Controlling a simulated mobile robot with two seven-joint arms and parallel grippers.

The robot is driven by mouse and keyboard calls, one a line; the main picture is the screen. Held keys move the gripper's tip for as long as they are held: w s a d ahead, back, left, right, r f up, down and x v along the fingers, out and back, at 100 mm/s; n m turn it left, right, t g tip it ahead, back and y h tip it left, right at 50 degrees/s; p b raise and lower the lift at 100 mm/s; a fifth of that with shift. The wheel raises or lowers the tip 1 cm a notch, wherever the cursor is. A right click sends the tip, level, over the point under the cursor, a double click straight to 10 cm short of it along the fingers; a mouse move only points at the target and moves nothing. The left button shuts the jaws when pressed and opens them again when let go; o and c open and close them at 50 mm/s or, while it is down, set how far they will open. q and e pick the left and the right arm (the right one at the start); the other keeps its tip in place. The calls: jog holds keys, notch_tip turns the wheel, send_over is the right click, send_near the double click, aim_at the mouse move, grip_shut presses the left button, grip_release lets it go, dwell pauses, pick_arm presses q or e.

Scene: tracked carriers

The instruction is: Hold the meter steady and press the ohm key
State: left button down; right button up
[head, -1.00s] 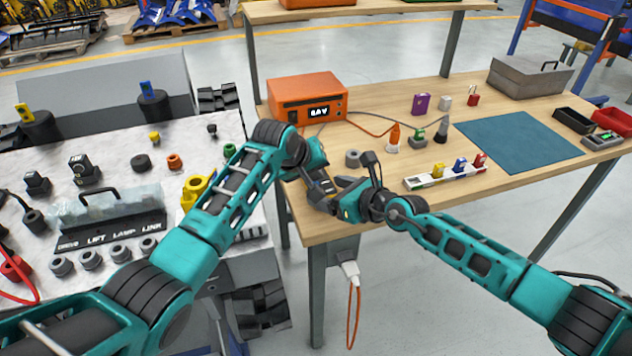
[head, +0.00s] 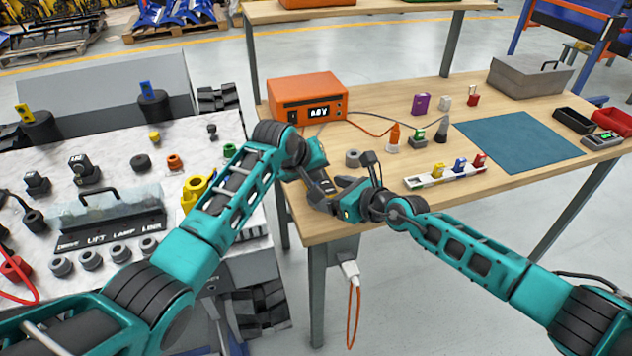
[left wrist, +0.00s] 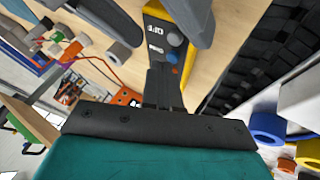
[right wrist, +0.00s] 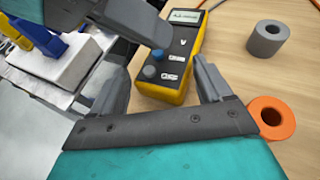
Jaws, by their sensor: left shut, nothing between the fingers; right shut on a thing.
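The yellow meter (right wrist: 193,62) with a dark face lies between the fingers of my right gripper (right wrist: 162,78), which is shut on its sides. The right wrist view shows its small display at the top, a blue key (right wrist: 149,72) and a grey key (right wrist: 158,54), with small, hard-to-read labels beside them. In the left wrist view the meter (left wrist: 188,62) is partly covered. My left gripper (left wrist: 162,68) is shut and empty, its tips close to the blue key (left wrist: 172,56); I cannot tell whether they touch it. In the head view the grippers mostly hide the meter.
A grey ring (right wrist: 267,39) and an orange ring (right wrist: 271,117) lie near the meter. A white block (head: 446,175) with coloured plugs stands to the right. An orange supply box (head: 308,97) stands behind, and a blue mat (head: 515,143) lies bare at the right.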

pick_arm(q)
jog(key=shift+r, duration=0.55)
jog(key=shift+r, duration=0.1)
jog(key=shift+r, duration=2.45)
jog(key=shift+f, duration=0.1)
pick_arm(e)
jog(key=o, duration=1.2)
jog(key=shift+o, duration=0.2)
jog(key=shift+s, duration=0.1)
